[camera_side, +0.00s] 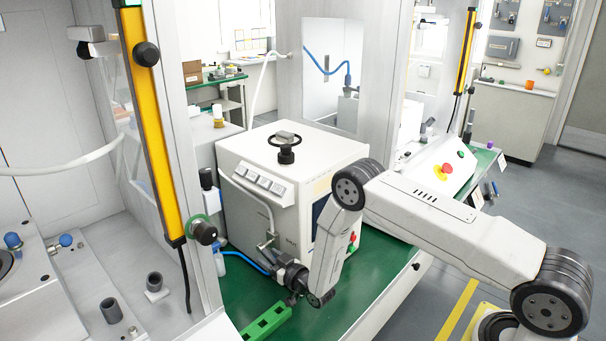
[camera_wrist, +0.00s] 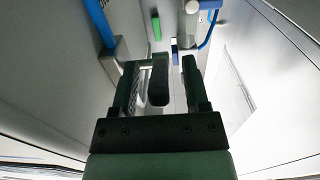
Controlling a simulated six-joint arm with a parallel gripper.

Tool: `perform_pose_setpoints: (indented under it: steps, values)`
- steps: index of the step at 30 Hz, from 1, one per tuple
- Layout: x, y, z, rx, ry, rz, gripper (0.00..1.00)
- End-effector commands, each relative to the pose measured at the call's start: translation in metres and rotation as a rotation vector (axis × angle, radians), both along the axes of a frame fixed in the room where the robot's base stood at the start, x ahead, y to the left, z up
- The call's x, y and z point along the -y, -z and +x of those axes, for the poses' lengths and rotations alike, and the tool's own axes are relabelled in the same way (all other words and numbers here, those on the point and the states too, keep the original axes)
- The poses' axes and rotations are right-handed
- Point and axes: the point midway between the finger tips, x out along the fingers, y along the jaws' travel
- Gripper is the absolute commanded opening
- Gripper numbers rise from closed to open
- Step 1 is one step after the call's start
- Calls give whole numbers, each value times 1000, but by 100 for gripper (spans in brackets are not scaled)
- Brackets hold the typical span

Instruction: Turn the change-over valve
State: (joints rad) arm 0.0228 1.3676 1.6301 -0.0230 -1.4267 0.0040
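In the wrist view a dark, rounded lever (camera_wrist: 158,82) stands between the two fingers of my gripper (camera_wrist: 158,88). It looks like the handle of the change-over valve, and a short pale metal stem (camera_wrist: 146,67) runs from its left side. A gap shows on each side of the lever, so the fingers are open and not closed on it. In the side view my gripper (camera_side: 290,276) is low at the front of the white box-shaped unit (camera_side: 262,222), close to its metal pipe fitting. My gripper and wrist hide the lever there.
A blue hose (camera_side: 246,261) runs low beside my gripper. A green slotted block (camera_side: 266,322) lies on the green bench top (camera_side: 345,290) in front. A black round knob (camera_side: 204,233) sits on the left frame post. Grey walls flank the gripper in the wrist view.

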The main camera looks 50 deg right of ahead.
Motion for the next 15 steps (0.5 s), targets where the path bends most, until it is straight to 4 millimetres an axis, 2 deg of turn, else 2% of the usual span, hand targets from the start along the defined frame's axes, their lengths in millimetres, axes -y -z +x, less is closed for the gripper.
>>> perform_pose_setpoints:
  steps: [1, 5, 6, 15]
  values:
    - [0, 0, 0, 0, 0, 0, 46]
    - [0, 0, 0, 0, 0, 0, 5]
    - [0, 0, 0, 0, 0, 0, 0]
    - [0, -1, 0, -21, 0, 0, 0]
